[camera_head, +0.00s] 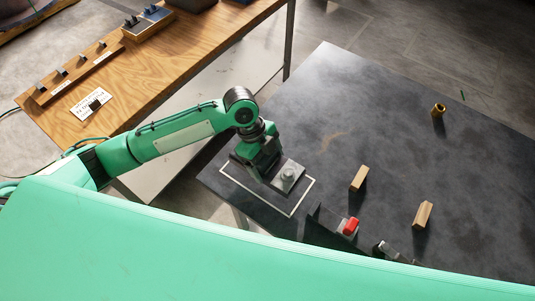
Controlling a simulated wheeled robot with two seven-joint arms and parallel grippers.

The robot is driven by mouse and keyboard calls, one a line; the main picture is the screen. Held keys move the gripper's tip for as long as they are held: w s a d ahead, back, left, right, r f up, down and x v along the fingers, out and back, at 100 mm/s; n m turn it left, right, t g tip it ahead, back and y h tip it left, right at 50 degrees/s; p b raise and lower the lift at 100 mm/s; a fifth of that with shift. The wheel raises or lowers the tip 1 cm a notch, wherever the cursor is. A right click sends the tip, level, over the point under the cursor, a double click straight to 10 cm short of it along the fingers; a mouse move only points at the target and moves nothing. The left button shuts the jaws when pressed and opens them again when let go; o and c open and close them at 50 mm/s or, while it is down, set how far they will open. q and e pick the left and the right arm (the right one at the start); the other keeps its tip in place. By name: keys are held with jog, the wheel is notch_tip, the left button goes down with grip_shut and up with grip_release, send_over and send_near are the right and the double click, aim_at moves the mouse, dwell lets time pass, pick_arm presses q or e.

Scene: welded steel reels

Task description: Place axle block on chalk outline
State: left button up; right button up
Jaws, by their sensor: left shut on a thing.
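The axle block (289,174) is a grey metal block with a round boss on top. It is at the dark table's left corner, within or just over the white chalk outline (305,196). My left gripper (266,172) points down at the block's left side and is shut on it. The fingertips are partly hidden, and I cannot tell whether the block touches the table.
Two wooden blocks (359,178) (423,214) stand on the dark table (330,100). A yellow-brown cup-like piece (438,110) stands at the far right. A red-topped part (350,226) is near the front edge. A wooden bench (190,50) stands at left.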

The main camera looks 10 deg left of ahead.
aim_at(267, 170)
pick_arm(q)
jog(key=shift+f+p, duration=0.3)
jog(key=shift+f, duration=1.05)
jog(key=shift+w+d+f, duration=0.1)
jog(key=shift+f, duration=0.45)
jog(key=o, duration=1.6)
jog(key=shift+f, duration=0.3)
jog(key=o, duration=0.4)
jog(key=shift+s, duration=0.2)
jog(key=shift+c, duration=0.2)
jog(key=shift+r, duration=0.1)
